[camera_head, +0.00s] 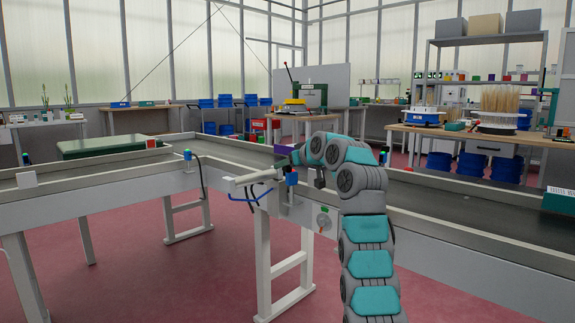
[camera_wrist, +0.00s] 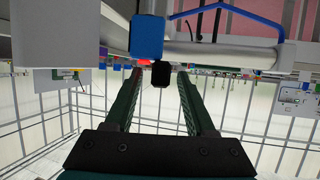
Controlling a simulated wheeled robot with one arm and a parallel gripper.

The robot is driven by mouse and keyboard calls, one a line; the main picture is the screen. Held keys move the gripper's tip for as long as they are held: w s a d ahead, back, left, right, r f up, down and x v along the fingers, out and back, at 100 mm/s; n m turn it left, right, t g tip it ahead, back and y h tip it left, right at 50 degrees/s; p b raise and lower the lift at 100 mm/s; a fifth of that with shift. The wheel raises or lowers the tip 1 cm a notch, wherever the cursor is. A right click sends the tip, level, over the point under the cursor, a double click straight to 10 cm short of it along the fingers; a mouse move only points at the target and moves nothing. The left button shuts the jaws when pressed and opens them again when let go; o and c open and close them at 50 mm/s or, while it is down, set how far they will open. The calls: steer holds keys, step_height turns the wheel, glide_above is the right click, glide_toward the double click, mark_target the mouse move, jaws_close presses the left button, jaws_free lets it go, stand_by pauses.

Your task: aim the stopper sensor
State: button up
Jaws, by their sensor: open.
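A blue sensor body (camera_wrist: 147,36) shows at the top of the wrist view, with a black part (camera_wrist: 160,74) below it in the picture. It seems to be the stopper sensor; a small blue block (camera_head: 292,179) shows at the conveyor's edge in the head view. My gripper (camera_wrist: 159,78) is open, and its two dark green fingers point toward the sensor. The black part appears between the fingertips, with a gap on each side. I cannot tell how deep it is between them. In the head view my gripper (camera_head: 284,162) is small, beside the conveyor edge.
Another blue-topped sensor (camera_head: 187,155) stands on the left conveyor rail. The dark conveyor belt (camera_head: 460,210) runs to the right behind my arm. The red floor (camera_head: 200,270) in front is open.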

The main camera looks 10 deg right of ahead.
jaws_close()
stand_by(0.4)
